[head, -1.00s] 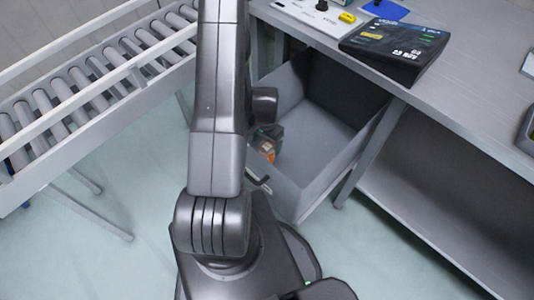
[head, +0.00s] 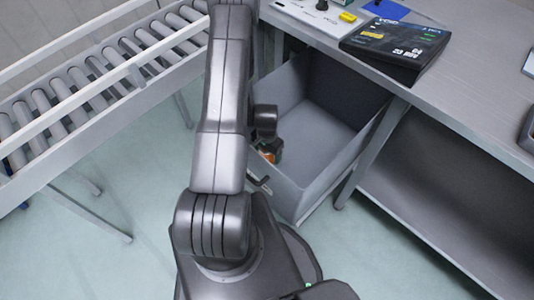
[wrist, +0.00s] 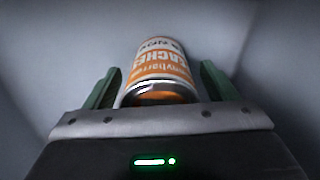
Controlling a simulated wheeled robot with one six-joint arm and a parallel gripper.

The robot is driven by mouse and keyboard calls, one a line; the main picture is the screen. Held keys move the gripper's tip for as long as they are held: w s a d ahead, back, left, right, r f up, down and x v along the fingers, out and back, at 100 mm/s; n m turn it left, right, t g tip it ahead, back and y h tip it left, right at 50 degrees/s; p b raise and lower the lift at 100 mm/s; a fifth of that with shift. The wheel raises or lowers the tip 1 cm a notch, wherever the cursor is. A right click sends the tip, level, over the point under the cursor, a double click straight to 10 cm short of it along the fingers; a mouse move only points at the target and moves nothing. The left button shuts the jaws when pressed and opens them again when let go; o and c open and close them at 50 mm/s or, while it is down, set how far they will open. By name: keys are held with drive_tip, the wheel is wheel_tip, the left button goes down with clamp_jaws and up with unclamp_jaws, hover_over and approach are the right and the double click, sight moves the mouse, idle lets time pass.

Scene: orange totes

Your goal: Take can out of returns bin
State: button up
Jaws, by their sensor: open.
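An orange and white can (wrist: 157,70) with printed lettering lies in the grey returns bin (head: 335,146). In the wrist view my gripper (wrist: 160,82) is open, with one green finger on each side of the can and a visible gap to each. In the head view the can (head: 270,155) is mostly hidden behind my wrist, near the bin's left side. My gripper is down inside the bin there, and its fingers are hidden.
A metal workbench (head: 470,90) stands over and beside the bin, with a dark device (head: 395,48) on top. A roller conveyor (head: 95,85) runs along the left. The rest of the bin floor looks clear.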

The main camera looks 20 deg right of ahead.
drive_tip(key=c, duration=1.3)
drive_tip(key=shift+r, duration=0.1)
